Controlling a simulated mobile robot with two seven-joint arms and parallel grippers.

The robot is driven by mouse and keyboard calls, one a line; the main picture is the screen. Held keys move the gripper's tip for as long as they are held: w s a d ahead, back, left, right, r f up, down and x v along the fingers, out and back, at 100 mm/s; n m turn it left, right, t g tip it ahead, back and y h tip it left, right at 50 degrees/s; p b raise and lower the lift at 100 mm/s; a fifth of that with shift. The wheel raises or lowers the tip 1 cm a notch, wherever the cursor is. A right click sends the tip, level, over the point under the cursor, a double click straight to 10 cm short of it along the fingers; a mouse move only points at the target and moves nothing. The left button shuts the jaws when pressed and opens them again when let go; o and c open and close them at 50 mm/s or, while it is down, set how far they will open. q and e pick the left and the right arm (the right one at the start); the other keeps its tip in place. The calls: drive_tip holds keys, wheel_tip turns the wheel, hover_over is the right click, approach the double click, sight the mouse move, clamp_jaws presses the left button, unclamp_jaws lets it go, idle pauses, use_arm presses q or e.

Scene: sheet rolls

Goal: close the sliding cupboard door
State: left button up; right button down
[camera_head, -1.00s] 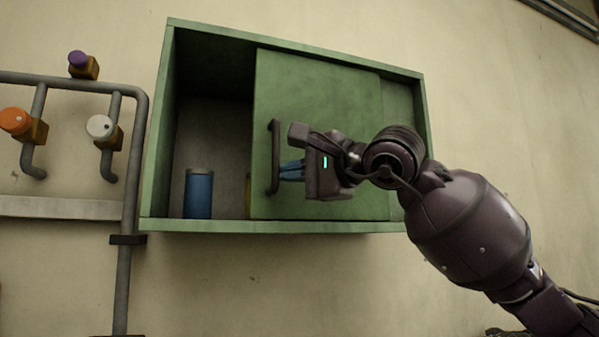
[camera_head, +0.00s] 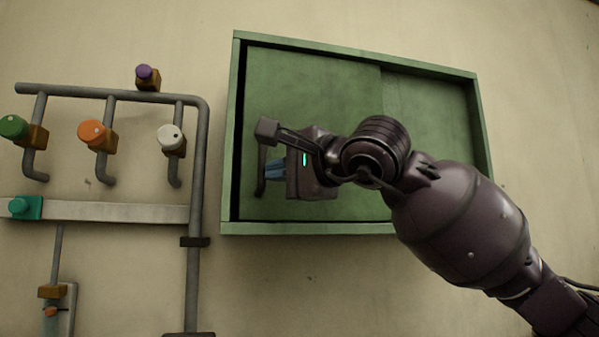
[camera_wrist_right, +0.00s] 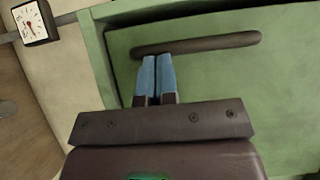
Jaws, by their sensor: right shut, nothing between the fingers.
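The green sliding door (camera_head: 310,85) covers almost all of the cupboard (camera_head: 355,228) opening. Only a narrow dark gap shows along the left side, between the door edge and the frame. The dark bar handle (camera_head: 261,172) stands near the door's left edge; it also shows in the right wrist view (camera_wrist_right: 195,44). My right gripper (camera_head: 272,170) is at the handle, its blue fingers (camera_wrist_right: 157,75) together with nothing between them. The fingertips are against or very close to the handle's right side. My left gripper is not in view.
Left of the cupboard, grey pipes (camera_head: 201,150) carry green, orange (camera_head: 91,132), white (camera_head: 171,138) and purple (camera_head: 148,75) knobs. A pale rail (camera_head: 115,212) runs below them. A dial gauge (camera_wrist_right: 35,21) shows in the right wrist view. Bare wall lies below the cupboard.

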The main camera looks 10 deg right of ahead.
drive_tip(key=shift+a, duration=0.65)
drive_tip(key=w+d+b+v, duration=0.1)
drive_tip(key=d+v, duration=0.1)
drive_tip(key=v, duration=1.1)
drive_tip(key=shift+w, duration=0.3)
